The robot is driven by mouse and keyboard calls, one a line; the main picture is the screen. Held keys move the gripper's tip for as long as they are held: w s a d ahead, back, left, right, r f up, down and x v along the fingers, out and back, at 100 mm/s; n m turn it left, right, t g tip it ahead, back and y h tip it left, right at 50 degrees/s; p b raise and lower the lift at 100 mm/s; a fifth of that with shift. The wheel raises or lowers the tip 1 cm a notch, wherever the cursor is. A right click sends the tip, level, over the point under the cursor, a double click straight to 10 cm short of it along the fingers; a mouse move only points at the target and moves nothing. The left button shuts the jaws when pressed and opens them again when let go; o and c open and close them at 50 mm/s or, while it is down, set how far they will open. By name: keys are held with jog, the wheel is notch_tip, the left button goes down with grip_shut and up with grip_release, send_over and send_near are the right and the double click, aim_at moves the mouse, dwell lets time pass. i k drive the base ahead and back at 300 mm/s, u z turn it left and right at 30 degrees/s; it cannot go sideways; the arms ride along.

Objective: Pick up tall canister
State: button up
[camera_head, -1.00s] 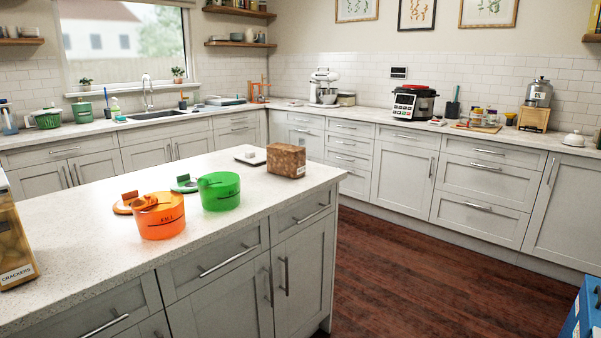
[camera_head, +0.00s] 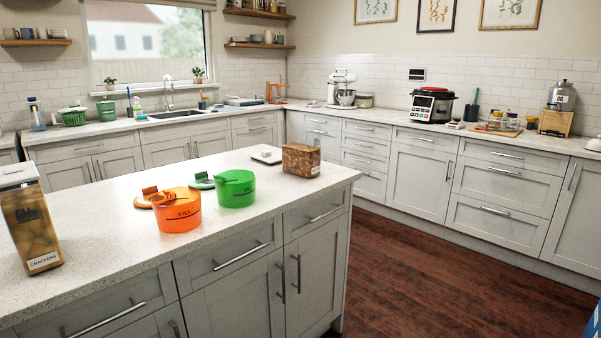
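A tall, clear-sided canister (camera_head: 30,222) with a pale lid and a "CRACKERS" label stands upright at the left end of the island counter. Brown contents show through its side, and its left edge is close to the picture's edge. It is the tallest container on the island. My gripper is not in view, so its state and its distance from the canister do not show.
Counter between canister and orange tub is clear. Dark wood floor (camera_head: 440,270) lies open to the right.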

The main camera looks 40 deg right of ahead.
aim_at(300, 139)
jog(key=u, duration=0.4)
jog(key=k, duration=1.25)
jog(key=z, duration=1.25)
jog(key=i, duration=1)
jog(key=u, duration=0.15)
